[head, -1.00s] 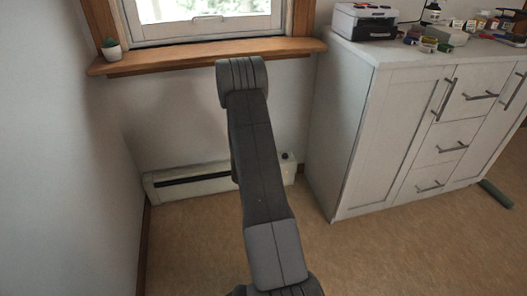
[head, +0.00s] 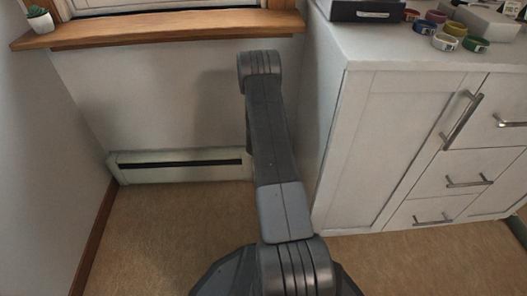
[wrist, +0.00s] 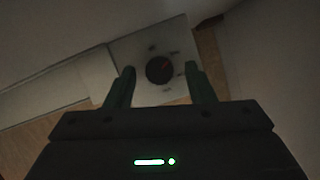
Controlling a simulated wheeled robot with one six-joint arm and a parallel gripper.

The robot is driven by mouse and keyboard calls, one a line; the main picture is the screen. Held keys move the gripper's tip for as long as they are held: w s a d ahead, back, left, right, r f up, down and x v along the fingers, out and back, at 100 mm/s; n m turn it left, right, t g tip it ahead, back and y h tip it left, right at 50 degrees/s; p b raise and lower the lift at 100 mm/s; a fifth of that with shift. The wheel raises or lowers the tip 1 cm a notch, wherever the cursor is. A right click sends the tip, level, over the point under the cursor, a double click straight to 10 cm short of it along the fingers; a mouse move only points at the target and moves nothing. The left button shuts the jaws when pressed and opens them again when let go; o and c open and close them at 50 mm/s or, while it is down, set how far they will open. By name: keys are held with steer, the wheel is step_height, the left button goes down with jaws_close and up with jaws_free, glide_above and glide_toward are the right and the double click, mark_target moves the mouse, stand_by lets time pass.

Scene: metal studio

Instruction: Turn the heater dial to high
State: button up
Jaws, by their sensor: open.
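The heater (head: 135,172) is a long low white baseboard unit with a dark slot, against the wall under the window. Its right end, with the dial, is hidden behind my arm in the head view. In the wrist view the heater's pale end panel (wrist: 125,52) carries a round dark dial (wrist: 160,71) with a faint reddish pointer line that seems to lean to the upper right. Small marks surround the dial, too dim to read. My gripper (wrist: 160,76) is open, its fingers either side of the dial in the picture. I cannot tell whether they touch it.
A white cabinet (head: 390,150) with metal handles stands close to the right of my arm. A wooden windowsill (head: 170,30) with a small potted plant (head: 40,20) juts out above the heater. The floor (head: 160,220) in front is clear.

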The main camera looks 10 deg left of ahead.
steer(key=shift+f, duration=0.15)
steer(key=c, duration=1)
steer(key=shift+o, duration=0.2)
